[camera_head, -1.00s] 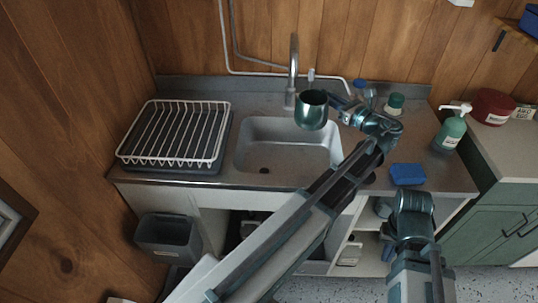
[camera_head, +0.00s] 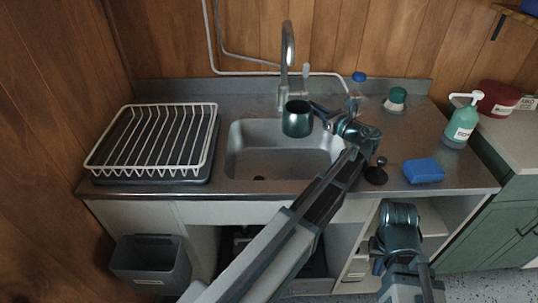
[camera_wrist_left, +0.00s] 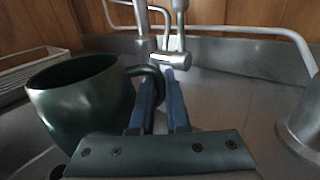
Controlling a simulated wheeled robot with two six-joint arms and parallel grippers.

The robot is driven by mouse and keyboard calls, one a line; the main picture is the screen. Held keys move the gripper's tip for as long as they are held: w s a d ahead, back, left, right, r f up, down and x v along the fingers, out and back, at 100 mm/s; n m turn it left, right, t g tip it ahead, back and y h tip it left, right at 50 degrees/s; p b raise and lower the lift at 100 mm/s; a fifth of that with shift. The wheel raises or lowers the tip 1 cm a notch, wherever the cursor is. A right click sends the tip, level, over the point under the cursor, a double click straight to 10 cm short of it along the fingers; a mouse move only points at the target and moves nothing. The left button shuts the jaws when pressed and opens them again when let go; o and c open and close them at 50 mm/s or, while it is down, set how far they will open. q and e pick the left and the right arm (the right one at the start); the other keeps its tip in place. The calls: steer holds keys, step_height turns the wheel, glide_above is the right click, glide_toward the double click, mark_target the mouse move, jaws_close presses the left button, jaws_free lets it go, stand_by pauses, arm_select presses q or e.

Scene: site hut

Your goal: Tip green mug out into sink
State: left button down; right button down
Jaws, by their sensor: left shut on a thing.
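The green mug (camera_head: 297,119) is upright over the back right part of the sink (camera_head: 250,158). Its opening faces up, and its contents cannot be made out. My left gripper (camera_head: 324,113) is to the right of the mug, shut on its handle. In the left wrist view the mug (camera_wrist_left: 85,105) is at the left, with its handle between the blue fingers of my left gripper (camera_wrist_left: 165,88). My right arm is low at the right of the head view, in front of the counter; its fingertips cannot be made out.
A white dish rack (camera_head: 155,140) stands left of the sink. The tap (camera_head: 288,65) rises behind the mug. A blue sponge (camera_head: 423,171), a dark stopper-like item (camera_head: 376,173) and a soap bottle (camera_head: 461,122) stand to the right. A grey bin (camera_head: 150,264) is at lower left.

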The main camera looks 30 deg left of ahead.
mark_target(307, 107)
arm_select(q)
steer(key=shift+s+r, duration=0.1)
steer(key=shift+s, duration=0.05)
steer(key=shift+s+a+r+n, duration=0.15)
steer(key=shift+s+r+n, duration=0.15)
steer(key=shift+s+n, duration=0.55)
steer(key=shift+s+a+r+n, duration=0.1)
steer(key=shift+s+r+n, duration=0.3)
steer(key=shift+n, duration=0.65)
steer(key=s+n, duration=0.2)
steer(key=s+n+y, duration=0.1)
steer(key=shift+s+a+r+n+b, duration=0.1)
steer(key=shift+s+a+n+b, duration=0.2)
steer(key=shift+s+b, duration=0.1)
steer(key=s+r+n+p, duration=0.1)
steer(key=r+n, duration=0.1)
steer(key=s+r+n+y+p, duration=0.1)
steer(key=n, duration=0.1)
steer(key=shift+s+a+r+g+p, duration=0.2)
steer(key=shift+r+g+p, duration=0.15)
steer(key=shift+g+p, duration=0.05)
steer(key=shift+s+a+r+n+g+p, duration=0.15)
steer(key=shift+s+r+n+p, duration=0.25)
steer(key=shift+n, duration=0.4)
steer(key=shift+s+r+n+g+p, duration=0.15)
steer(key=shift+s+r+n, duration=0.3)
steer(key=shift+n, duration=0.35)
steer(key=shift+s+r+n, duration=0.25)
steer(key=shift+s+n, duration=0.15)
steer(key=shift+n, duration=0.1)
